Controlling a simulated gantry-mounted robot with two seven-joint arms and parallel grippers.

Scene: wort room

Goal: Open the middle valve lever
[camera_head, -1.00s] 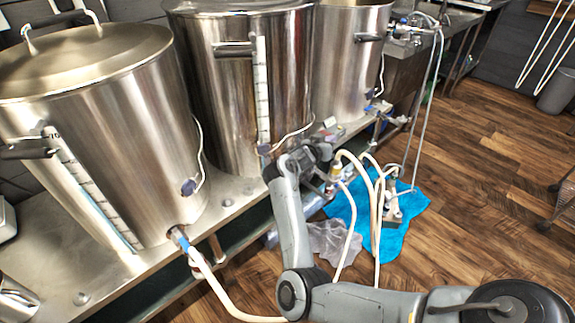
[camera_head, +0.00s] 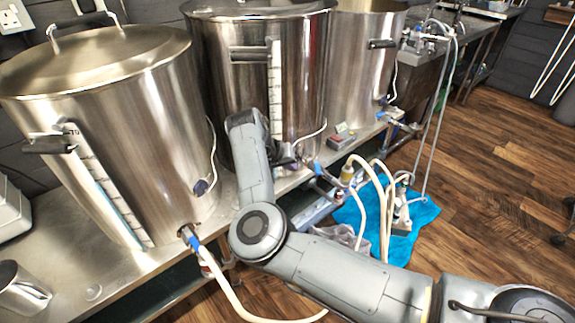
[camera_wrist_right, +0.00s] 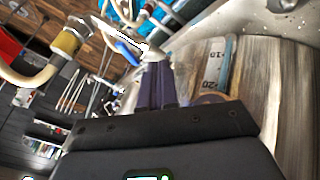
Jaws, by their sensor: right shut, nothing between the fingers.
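The middle kettle (camera_head: 228,105) is a tall steel pot between two others. Its valve, with a blue lever (camera_head: 312,168), is low on its front right side. In the right wrist view the blue lever (camera_wrist_right: 128,48) is just left of and beyond the fingertips, with a small visible gap. My right gripper (camera_head: 287,157) is at the lower front of the middle kettle, partly hidden by my own arm. In the wrist view its dark fingers (camera_wrist_right: 160,72) are together and empty. Contact with the valve cannot be told. My left gripper is out of view.
The left kettle (camera_head: 120,130) has its own blue-handled valve (camera_head: 190,238) and a cream hose. The right kettle (camera_head: 362,75) stands behind. Cream hoses (camera_head: 375,190) hang over a blue cloth (camera_head: 415,215) on the wooden floor. The kettles stand on a steel bench (camera_head: 60,265).

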